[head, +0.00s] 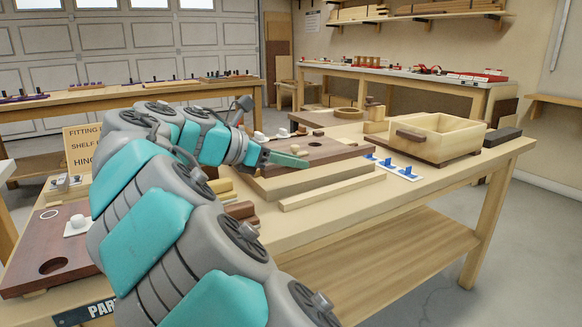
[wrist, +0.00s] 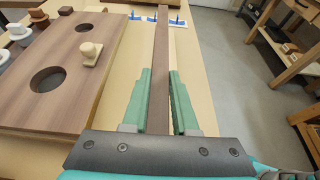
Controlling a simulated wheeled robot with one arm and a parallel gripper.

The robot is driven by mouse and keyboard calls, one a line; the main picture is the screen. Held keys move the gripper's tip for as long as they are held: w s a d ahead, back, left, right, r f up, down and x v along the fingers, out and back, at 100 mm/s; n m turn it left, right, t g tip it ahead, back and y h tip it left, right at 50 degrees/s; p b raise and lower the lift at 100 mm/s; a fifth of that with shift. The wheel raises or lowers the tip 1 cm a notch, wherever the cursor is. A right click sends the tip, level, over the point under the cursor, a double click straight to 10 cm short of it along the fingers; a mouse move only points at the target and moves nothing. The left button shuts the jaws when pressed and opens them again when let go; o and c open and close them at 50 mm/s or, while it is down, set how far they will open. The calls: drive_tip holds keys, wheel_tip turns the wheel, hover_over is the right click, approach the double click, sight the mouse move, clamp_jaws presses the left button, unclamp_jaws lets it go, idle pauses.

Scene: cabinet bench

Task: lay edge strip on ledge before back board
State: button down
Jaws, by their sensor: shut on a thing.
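My gripper (wrist: 160,103) has green fingers closed on the two sides of a long, narrow dark brown strip (wrist: 163,45). The strip points away from the wrist, roughly parallel to the near edge of a dark brown board. In the head view my gripper (head: 290,160) is over the front part of the bench, and I cannot make out the strip there. The dark brown board (head: 325,148) has round holes and lies on pale wood; it also shows left of the fingers in the wrist view (wrist: 40,115). A pale ledge-like bar (head: 335,191) runs along the front. I cannot tell whether the strip touches anything.
A pale knob (wrist: 90,53) stands on the board. Blue pieces on white plates (head: 395,168) lie right of the board. A pale wooden box (head: 440,135) with a dark handle stands at the right. A dark board with a hole (head: 50,255) lies at the left.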

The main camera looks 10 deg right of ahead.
sight(288, 178)
drive_tip(key=w, duration=0.5)
drive_tip(key=shift+w+d+f, duration=0.25)
drive_tip(key=shift+w+d, duration=0.05)
drive_tip(key=shift+d, duration=0.1)
drive_tip(key=shift+f, duration=1.7)
drive_tip(key=shift+f, duration=0.1)
drive_tip(key=c, duration=0.7)
unclamp_jaws()
drive_tip(key=shift+s+a+r, duration=0.1)
drive_tip(key=shift+a+r, duration=0.1)
drive_tip(key=p+v, duration=0.1)
drive_tip(key=v, duration=0.8)
drive_tip(key=shift+r, duration=0.2)
drive_tip(key=shift+p+v, duration=0.75)
drive_tip(key=shift+v, duration=0.45)
